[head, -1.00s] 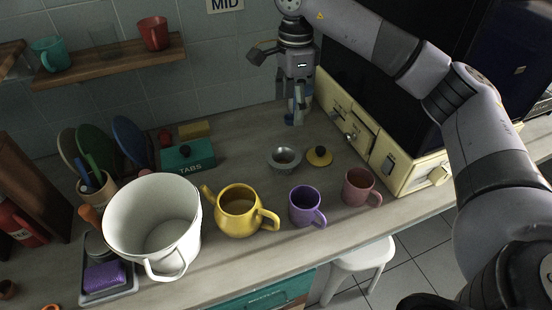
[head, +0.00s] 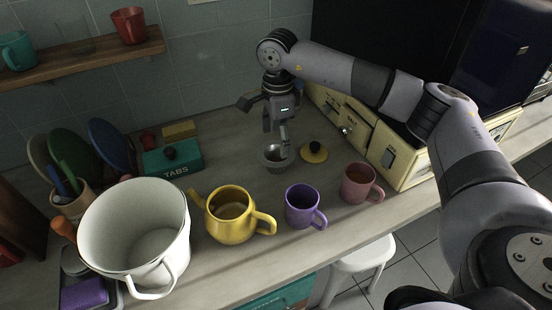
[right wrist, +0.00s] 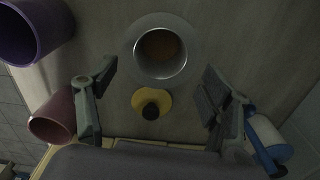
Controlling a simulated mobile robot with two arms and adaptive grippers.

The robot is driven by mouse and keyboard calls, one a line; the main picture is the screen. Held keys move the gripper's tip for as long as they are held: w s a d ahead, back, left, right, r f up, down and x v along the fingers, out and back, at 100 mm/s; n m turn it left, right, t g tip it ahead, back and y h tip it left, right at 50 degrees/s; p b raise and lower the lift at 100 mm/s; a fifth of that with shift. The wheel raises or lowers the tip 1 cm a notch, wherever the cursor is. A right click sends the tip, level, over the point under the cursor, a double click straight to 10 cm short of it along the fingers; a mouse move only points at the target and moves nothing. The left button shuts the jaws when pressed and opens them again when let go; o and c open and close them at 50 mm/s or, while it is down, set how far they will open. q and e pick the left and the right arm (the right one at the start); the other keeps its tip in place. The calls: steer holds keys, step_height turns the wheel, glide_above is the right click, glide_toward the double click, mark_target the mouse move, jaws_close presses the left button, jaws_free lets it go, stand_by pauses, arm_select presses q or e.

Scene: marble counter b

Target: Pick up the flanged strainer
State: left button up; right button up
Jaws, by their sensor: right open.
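The flanged strainer is a small grey metal bowl with a wide rim (head: 270,164); it sits upright on the counter behind the purple mug. It also shows at the top middle of the right wrist view (right wrist: 130,46), with a brownish inside. My right gripper (head: 280,143) is just above it, pointing down, and partly hides its far side in the head view. Any contact with the rim is not visible. My left gripper is not in view.
A yellow lid with a black knob (head: 314,152) lies right beside the strainer. A yellow teapot (head: 229,222), purple mug (head: 301,207) and pink mug (head: 357,185) stand in front. A cream appliance (head: 408,152) stands to the right. A blue and white object (right wrist: 265,138) is near one finger.

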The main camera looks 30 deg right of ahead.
mark_target(276, 159)
step_height(276, 159, down, 3)
steer(key=shift+r, duration=0.15)
steer(key=f+p, duration=0.1)
steer(key=f, duration=0.3)
steer(key=shift+a+f, duration=0.1)
steer(key=shift+a, duration=0.1)
steer(key=shift+f, duration=0.55)
steer(key=shift+c, duration=0.5)
steer(key=c, duration=1.2)
steer(key=shift+o, duration=0.2)
